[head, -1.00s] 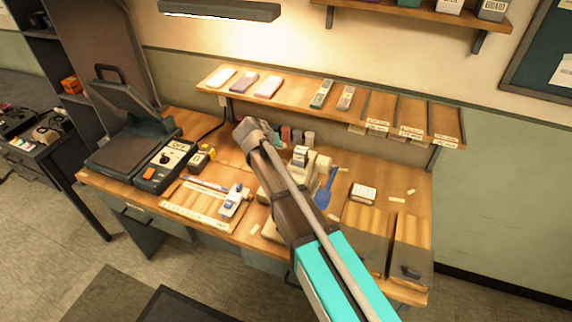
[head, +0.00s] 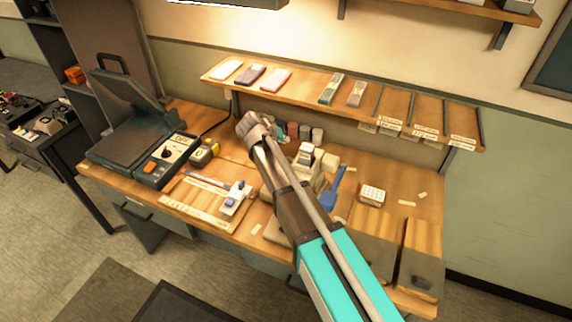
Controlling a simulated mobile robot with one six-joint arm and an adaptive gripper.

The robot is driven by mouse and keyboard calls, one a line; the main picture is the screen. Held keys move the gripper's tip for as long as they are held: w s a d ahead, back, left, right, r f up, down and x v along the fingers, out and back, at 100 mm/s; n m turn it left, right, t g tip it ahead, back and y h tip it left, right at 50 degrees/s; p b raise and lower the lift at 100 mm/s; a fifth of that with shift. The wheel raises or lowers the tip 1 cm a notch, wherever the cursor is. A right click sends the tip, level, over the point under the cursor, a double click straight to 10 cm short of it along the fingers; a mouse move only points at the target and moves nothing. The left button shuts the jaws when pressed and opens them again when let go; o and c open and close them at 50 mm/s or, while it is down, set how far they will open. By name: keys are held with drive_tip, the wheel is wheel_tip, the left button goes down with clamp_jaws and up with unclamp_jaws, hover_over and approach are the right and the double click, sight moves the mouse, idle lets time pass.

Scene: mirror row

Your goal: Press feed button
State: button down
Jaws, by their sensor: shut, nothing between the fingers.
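A control box (head: 166,160) with an orange-red button (head: 149,168) and a round dial sits on the left of the bench, beside a raised-lid press (head: 130,135). No label reading "feed" is legible on it. A cream machine (head: 322,160) stands mid-bench, partly hidden behind my arm; any button on its covered side is hidden. My gripper (head: 251,126) is the grey end of my arm, shut and empty, appearing over the back middle of the bench, right of the control box. Its fingertips are hard to make out, and no contact shows.
A shelf (head: 300,97) with flat packs and labelled dividers runs above the bench back. Several small jars (head: 305,133) stand behind.

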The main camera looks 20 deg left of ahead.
drive_tip(key=shift+f+b, duration=4.2)
drive_tip(key=shift+f, duration=0.1)
drive_tip(key=shift+f, duration=0.2)
drive_tip(key=shift+f+b, duration=0.25)
drive_tip(key=shift+b, duration=0.2)
drive_tip(key=shift+f+b, duration=0.45)
drive_tip(key=shift+b, duration=0.05)
drive_tip(key=shift+r, duration=0.1)
drive_tip(key=shift+r+p, duration=0.85)
drive_tip(key=shift+p, duration=0.15)
wheel_tip(320, 180, up, 5)
drive_tip(key=p, duration=0.5)
